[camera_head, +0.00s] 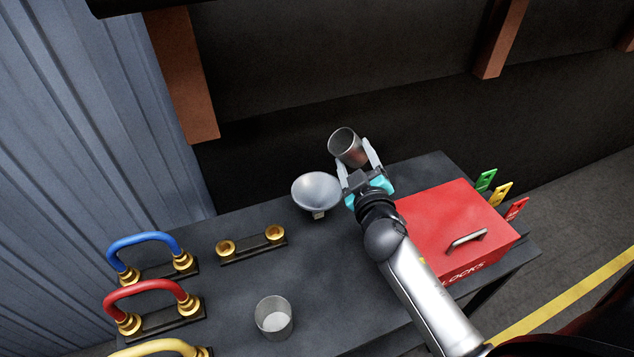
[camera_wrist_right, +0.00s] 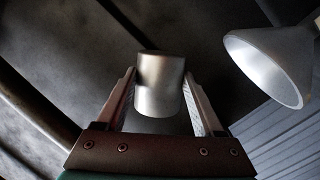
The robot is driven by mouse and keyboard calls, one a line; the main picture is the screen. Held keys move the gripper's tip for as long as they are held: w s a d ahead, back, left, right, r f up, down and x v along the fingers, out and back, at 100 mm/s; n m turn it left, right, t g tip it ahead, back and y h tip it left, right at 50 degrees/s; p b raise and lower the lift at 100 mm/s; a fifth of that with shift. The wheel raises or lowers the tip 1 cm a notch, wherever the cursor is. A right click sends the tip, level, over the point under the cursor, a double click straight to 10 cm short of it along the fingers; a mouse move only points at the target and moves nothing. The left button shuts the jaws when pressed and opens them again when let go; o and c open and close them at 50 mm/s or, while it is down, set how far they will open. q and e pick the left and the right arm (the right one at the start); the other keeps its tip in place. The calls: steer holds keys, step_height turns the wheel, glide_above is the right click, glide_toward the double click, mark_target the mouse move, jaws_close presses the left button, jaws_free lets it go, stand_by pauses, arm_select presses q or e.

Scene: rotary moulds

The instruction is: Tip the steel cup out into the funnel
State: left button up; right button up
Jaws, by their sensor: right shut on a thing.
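The steel cup (camera_head: 347,148) is held between the fingers of my right gripper (camera_head: 358,168), above the back of the table. Its open mouth faces up and to the left in the head view, so it looks tilted; I cannot see what is inside. The cup also shows between the fingers in the right wrist view (camera_wrist_right: 160,84). The grey funnel (camera_head: 317,190) stands just left of and below the cup in the head view, apart from it. It also shows at the upper right of the right wrist view (camera_wrist_right: 275,65). My left gripper is not in view.
A red box (camera_head: 440,225) with a handle sits right of my arm, with coloured tags (camera_head: 500,193) behind it. A clear cup (camera_head: 274,318) with pale contents stands in front. Blue (camera_head: 143,240) and red (camera_head: 150,287) handles and a brass-ended bar (camera_head: 252,244) lie left.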

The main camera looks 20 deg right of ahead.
steer(key=shift+d+r+m+p, duration=0.65)
steer(key=shift+m+p, duration=0.25)
steer(key=shift+p, duration=0.25)
steer(key=shift+s+d+f+m+g+y+p, duration=0.1)
steer(key=shift+d+f+m+g+y+p, duration=0.1)
steer(key=shift+d+m+p, duration=0.2)
steer(key=shift+d+f+m+g+y+p, duration=0.1)
steer(key=shift+d+m+y+p, duration=0.15)
steer(key=shift+m+p, duration=0.25)
steer(key=shift+d+m+y+p, duration=0.45)
steer(key=shift+d+m+p, duration=0.7)
steer(key=shift+m+p, duration=0.6)
steer(key=shift+s, duration=0.1)
